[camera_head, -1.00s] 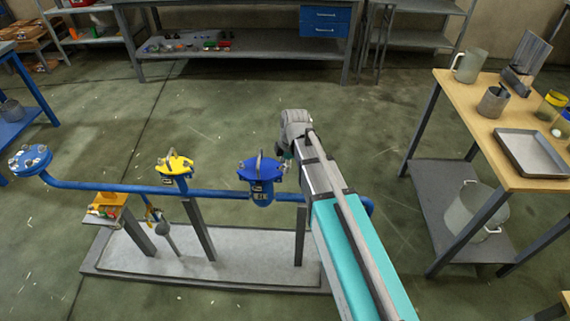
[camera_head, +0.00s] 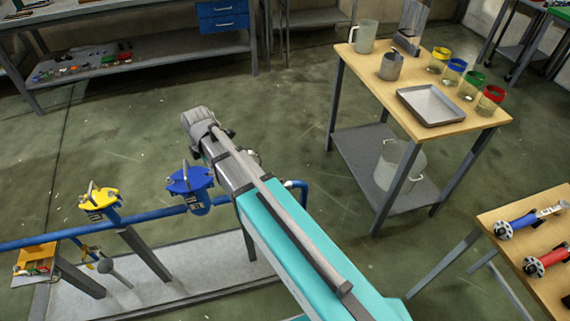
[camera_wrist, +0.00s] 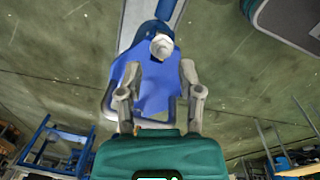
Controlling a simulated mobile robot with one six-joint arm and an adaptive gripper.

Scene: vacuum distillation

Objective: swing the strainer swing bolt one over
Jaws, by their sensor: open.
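The blue strainer (camera_head: 195,203) stands on the blue pipe in the head view, with a blue lid (camera_head: 188,180) and a grey upright piece on it. In the wrist view the blue lid (camera_wrist: 158,90) fills the middle, and a pale rounded bolt end or nut (camera_wrist: 162,47) shows at its far edge. I cannot tell which swing bolt this is. My gripper (camera_wrist: 161,72) is open, its two fingers spread on either side over the lid. Whether they touch it I cannot tell. In the head view my arm largely hides the gripper, beside the strainer.
A yellow-lidded unit (camera_head: 99,201) is on the same blue pipe (camera_head: 60,236) to the left. A wooden-topped table (camera_head: 371,68) with a tray and jars stands at the right, and another table (camera_head: 488,223) is at lower right. Open floor lies behind the pipe.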

